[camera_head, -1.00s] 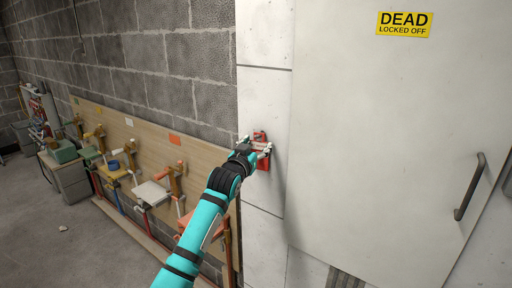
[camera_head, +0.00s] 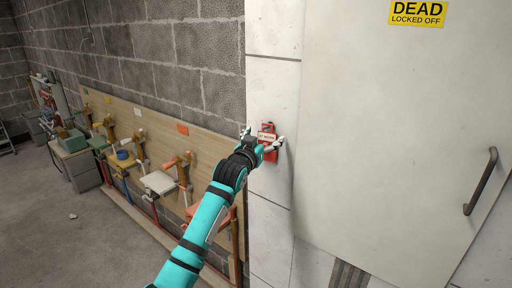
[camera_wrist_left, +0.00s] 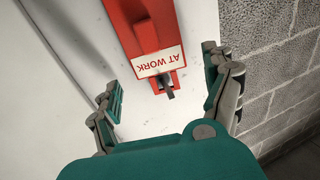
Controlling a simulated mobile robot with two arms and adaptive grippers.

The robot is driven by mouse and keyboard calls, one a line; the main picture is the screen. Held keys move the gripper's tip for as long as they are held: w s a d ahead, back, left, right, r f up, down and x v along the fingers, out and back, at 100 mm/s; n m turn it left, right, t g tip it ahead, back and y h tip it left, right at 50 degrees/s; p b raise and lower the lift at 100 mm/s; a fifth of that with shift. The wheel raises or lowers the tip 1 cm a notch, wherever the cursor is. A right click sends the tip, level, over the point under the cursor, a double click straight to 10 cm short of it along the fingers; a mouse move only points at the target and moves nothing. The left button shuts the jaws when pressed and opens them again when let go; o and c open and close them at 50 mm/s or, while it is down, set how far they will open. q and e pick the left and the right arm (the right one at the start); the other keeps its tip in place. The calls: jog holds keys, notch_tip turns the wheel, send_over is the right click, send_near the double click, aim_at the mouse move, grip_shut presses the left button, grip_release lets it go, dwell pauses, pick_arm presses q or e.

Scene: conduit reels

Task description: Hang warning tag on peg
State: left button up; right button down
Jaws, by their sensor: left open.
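The red warning tag (camera_head: 268,140) with a white band hangs against the pale wall panel, left of the large door. In the left wrist view, the red tag (camera_wrist_left: 143,25) shows its white "AT WORK" band, and a dark peg (camera_wrist_left: 166,88) sticks out by its edge. My left gripper (camera_head: 264,140) is in front of the tag. In the left wrist view, its fingers (camera_wrist_left: 161,83) are spread wide on both sides, apart from the tag and peg. How the tag sits on the peg is hard to tell. My right gripper is not in view.
A pale door (camera_head: 400,140) with a dark handle (camera_head: 480,182) and a yellow "DEAD LOCKED OFF" sign (camera_head: 418,13) fills the right. A wooden board (camera_head: 150,128) with fittings runs along the block wall. The floor (camera_head: 60,225) at left is mostly clear.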

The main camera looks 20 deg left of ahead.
pick_arm(q)
jog(key=s, duration=1.1)
notch_tip(320, 180, down, 26)
jog(key=a+g+b, duration=0.2)
jog(key=g, duration=0.2)
jog(key=s+f+g, duration=0.2)
jog(key=s+f, duration=0.3)
jog(key=f, duration=0.4)
jog(key=s+f+g+y+b, duration=0.1)
jog(key=s+f, duration=0.3)
jog(key=f, duration=0.6)
jog(key=s+f+g, duration=0.2)
jog(key=s+f, duration=0.3)
jog(key=f, duration=0.4)
jog(key=s+f+m+g+b, duration=0.1)
jog(key=s+f+g, duration=0.2)
jog(key=s+f, duration=1)
jog(key=s+f+g+b, duration=0.1)
jog(key=s+f+g, duration=0.2)
jog(key=s+f, duration=1.1)
jog(key=s+g, duration=0.2)
jog(key=s, duration=1.6)
jog(key=shift+s+r+y+b, duration=0.25)
jog(key=shift+s+y+b, duration=0.05)
jog(key=shift+s, duration=0.05)
